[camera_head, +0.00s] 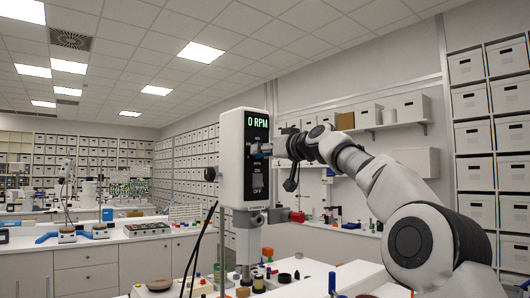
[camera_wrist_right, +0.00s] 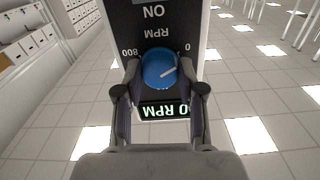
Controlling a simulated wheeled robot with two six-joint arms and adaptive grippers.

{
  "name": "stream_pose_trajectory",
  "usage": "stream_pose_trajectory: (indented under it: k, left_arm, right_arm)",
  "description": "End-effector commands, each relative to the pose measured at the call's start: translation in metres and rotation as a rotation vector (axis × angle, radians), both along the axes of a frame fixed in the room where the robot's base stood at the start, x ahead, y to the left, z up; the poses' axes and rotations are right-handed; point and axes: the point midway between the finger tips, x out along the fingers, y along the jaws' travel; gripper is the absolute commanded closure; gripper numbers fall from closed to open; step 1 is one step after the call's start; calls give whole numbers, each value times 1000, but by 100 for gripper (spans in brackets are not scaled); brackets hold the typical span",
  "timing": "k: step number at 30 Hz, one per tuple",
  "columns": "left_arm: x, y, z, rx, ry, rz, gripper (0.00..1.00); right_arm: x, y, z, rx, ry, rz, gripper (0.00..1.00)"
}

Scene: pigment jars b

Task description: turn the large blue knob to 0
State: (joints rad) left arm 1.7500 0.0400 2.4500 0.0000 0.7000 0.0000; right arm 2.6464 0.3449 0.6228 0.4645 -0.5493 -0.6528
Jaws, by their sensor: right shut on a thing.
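The large blue knob (camera_wrist_right: 160,69) sits on the black front panel of a white stirrer head (camera_head: 232,150). In the right wrist view the panel appears upside down. The knob's white pointer line slants up and right, towards the 0 mark; the 800 mark is on the other side. The green display (camera_head: 257,122) reads 0 RPM. My right gripper (camera_head: 262,149) reaches the panel from the right. Its two fingers are shut on the knob from both sides. In the head view the fingers and arm mostly hide the knob. My left gripper is not in view.
Below the stirrer head stand small jars and bottles on a white bench (camera_head: 345,273). Dark cables (camera_head: 200,245) hang at its left. A red clamp part (camera_head: 296,217) sticks out at its lower right. Other benches and shelves of boxes stand farther back.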

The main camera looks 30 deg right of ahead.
Motion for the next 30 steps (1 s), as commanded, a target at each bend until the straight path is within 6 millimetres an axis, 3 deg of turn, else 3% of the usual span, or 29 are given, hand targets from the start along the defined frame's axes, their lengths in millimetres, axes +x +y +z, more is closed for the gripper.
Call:
stream_pose_trajectory:
  k: [13,14,15,16,26,30]
  left_arm:
    - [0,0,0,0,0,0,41]
    - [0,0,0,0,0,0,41]
    - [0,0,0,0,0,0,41]
    - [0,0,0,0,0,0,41]
    - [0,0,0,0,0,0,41]
    - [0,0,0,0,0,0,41]
  right_arm:
    - [0,0,1,-15,-4,-1,96]
    - [0,0,1,-15,-3,-1,58]
    - [0,0,1,-15,-3,-1,44]
    - [0,0,1,-14,-3,-1,36]
    - [-1,0,0,-13,-1,0,36]
    - [-13,-2,1,-10,-1,0,36]
